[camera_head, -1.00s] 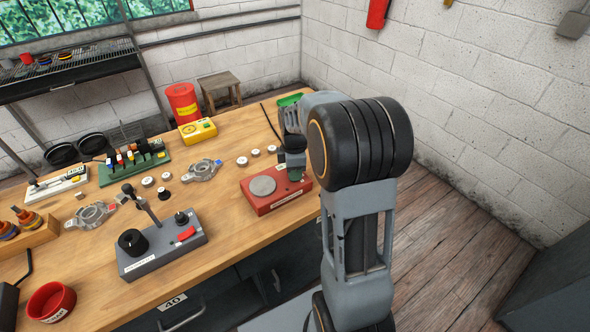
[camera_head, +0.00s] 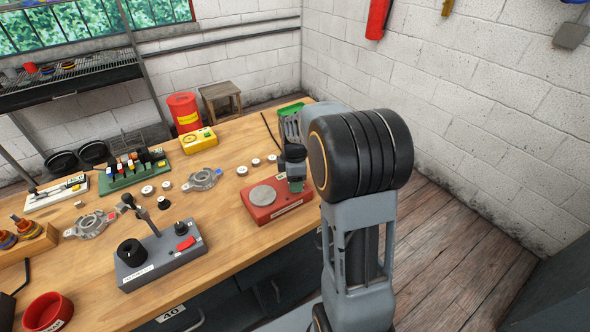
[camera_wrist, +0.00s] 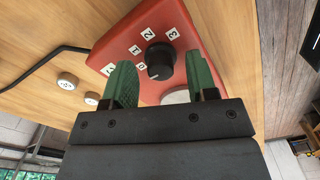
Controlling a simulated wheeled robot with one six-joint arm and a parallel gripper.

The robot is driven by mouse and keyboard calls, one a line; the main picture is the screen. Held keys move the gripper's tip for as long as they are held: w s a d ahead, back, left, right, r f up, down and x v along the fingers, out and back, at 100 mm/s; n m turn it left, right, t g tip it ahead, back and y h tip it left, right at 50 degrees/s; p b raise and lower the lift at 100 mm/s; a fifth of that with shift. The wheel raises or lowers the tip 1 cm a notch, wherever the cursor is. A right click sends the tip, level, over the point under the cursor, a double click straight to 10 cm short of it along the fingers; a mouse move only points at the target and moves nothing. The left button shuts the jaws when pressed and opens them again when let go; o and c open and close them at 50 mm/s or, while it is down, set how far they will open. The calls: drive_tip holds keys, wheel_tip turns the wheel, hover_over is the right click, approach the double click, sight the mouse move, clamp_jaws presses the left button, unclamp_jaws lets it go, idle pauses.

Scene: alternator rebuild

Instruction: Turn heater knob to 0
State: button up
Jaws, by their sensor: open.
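The heater is a red box (camera_head: 262,212) with a round grey plate on top, near the right end of the wooden workbench. In the wrist view its red top (camera_wrist: 187,25) carries a black knob (camera_wrist: 160,58) with small white number labels around one side. A small pale mark shows on the knob's lower edge; which number it points at is unclear. My gripper (camera_wrist: 159,64) is open, its green fingers on either side of the knob in that view. I cannot tell if they touch it. In the head view my gripper (camera_head: 295,172) is over the heater's right end and hides the knob.
A grey fixture with a lever (camera_head: 160,257) stands to the heater's left. Metal housings (camera_head: 203,179) and small round parts lie behind. A yellow device (camera_head: 198,141) and green rack (camera_head: 133,170) stand farther back. Bare bench lies between the fixture and the heater.

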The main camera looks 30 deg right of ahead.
wheel_tip(320, 180, up, 14)
drive_tip(key=shift+f, duration=0.2)
idle(0.7)
drive_tip(key=s+a+f+m+t, duration=0.2)
drive_tip(key=s+a+f+m, duration=0.1)
drive_tip(key=s+m, duration=0.4)
drive_tip(key=s+a+f+m+t, duration=0.1)
drive_tip(key=s+a+f+m, duration=0.1)
drive_tip(key=s+a+m, duration=0.4)
drive_tip(key=s+m, duration=0.1)
drive_tip(key=s, duration=0.2)
drive_tip(key=shift+a+f+t, duration=0.3)
drive_tip(key=shift+f+t, duration=0.1)
drive_tip(key=shift+s, duration=0.1)
drive_tip(key=shift+c, duration=1)
drive_tip(key=shift+d, duration=0.1)
